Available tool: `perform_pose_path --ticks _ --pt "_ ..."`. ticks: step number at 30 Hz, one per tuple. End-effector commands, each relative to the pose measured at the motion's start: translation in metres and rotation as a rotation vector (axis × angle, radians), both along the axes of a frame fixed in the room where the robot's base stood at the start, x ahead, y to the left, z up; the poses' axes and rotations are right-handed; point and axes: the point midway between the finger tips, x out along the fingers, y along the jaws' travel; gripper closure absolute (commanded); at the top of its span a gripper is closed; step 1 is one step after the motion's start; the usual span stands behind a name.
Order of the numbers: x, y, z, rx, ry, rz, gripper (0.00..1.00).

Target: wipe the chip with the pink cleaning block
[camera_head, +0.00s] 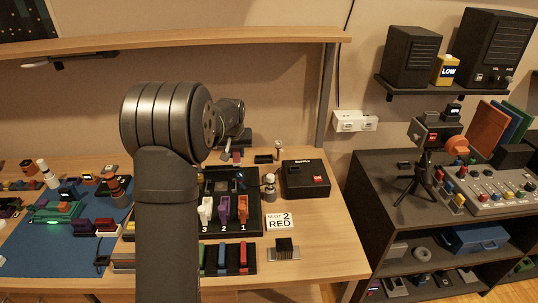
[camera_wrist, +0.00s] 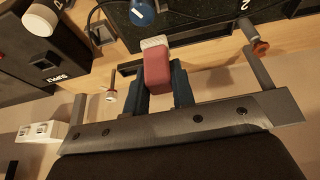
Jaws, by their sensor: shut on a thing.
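My gripper (camera_wrist: 162,88) is shut on the pink cleaning block (camera_wrist: 157,71), which sits between its two dark blue fingers in the wrist view. A pale textured pad (camera_wrist: 153,43) shows at the block's far end, near the wooden bench edge. In the head view the block (camera_head: 237,157) is a small reddish patch below my wrist, behind the black slot board (camera_head: 254,224). I cannot make out the chip for certain; my arm hides part of the board in the head view.
The board holds white, orange and purple levers. A blue knob (camera_wrist: 143,12) with a black cable is close to the block. A shelf (camera_head: 180,40) runs behind.

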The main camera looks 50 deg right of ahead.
Motion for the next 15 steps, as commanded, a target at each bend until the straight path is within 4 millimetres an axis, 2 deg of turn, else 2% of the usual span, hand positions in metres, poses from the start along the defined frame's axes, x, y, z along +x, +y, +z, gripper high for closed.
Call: perform_pose_path --ticks 1,3,6,15 --pt "0.015 0.012 0.001 -0.002 -0.001 0.006 1.00" --pt "0.028 0.024 0.001 -0.003 -0.003 0.005 1.00" --pt "0.041 0.036 0.001 -0.004 -0.006 0.003 1.00" --pt "0.048 0.043 -0.007 -0.004 -0.006 -0.001 1.00"
